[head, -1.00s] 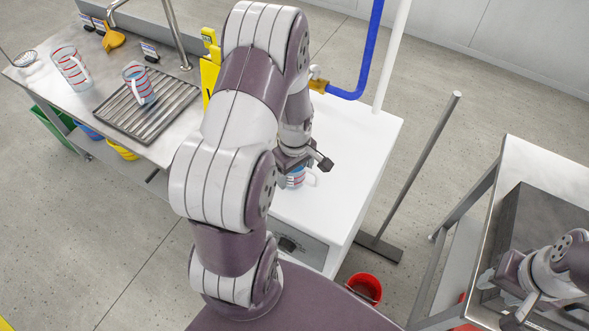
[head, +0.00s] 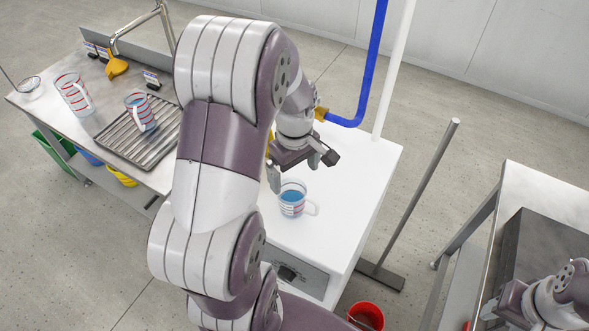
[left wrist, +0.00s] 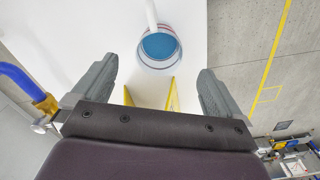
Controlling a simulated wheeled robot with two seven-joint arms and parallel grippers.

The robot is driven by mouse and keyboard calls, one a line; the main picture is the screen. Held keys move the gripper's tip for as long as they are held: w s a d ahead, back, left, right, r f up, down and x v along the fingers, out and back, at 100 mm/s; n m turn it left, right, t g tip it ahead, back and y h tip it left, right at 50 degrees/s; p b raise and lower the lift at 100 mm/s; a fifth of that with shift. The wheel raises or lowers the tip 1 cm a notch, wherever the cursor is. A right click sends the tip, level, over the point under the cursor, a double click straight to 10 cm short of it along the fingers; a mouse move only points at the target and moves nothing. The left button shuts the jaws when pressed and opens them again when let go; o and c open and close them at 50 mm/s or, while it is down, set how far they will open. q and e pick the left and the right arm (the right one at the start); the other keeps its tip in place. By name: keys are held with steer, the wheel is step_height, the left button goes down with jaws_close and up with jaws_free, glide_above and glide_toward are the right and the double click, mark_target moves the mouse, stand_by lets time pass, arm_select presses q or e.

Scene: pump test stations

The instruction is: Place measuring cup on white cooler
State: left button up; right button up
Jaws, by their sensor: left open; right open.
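A clear measuring cup (head: 292,199) with red marks and blue liquid stands upright on the top of the white cooler (head: 350,185), its handle toward the right. In the left wrist view the cup (left wrist: 159,46) lies beyond the fingertips, centred between them. My left gripper (head: 303,172) is open and empty, just behind and above the cup, apart from it. Its two fingers show spread in the left wrist view (left wrist: 155,85). My right gripper (head: 483,327) is at the lower right by the metal cart, partly cut off by the frame edge.
Two more measuring cups stand at the left, one on the steel table (head: 73,94) and one on the drain rack (head: 140,110). A blue hose (head: 374,65) and white pipe (head: 395,70) rise behind the cooler. A metal post (head: 420,195) stands right of it, a red bucket (head: 366,316) below.

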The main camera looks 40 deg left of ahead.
arm_select(q)
steer(key=s+d+r+m+t, duration=0.1)
steer(key=s+d+m, duration=0.4)
steer(key=d+m, duration=0.6)
steer(key=m, duration=0.4)
steer(key=shift+s+d+r, duration=0.15)
steer(key=shift+s, duration=0.1)
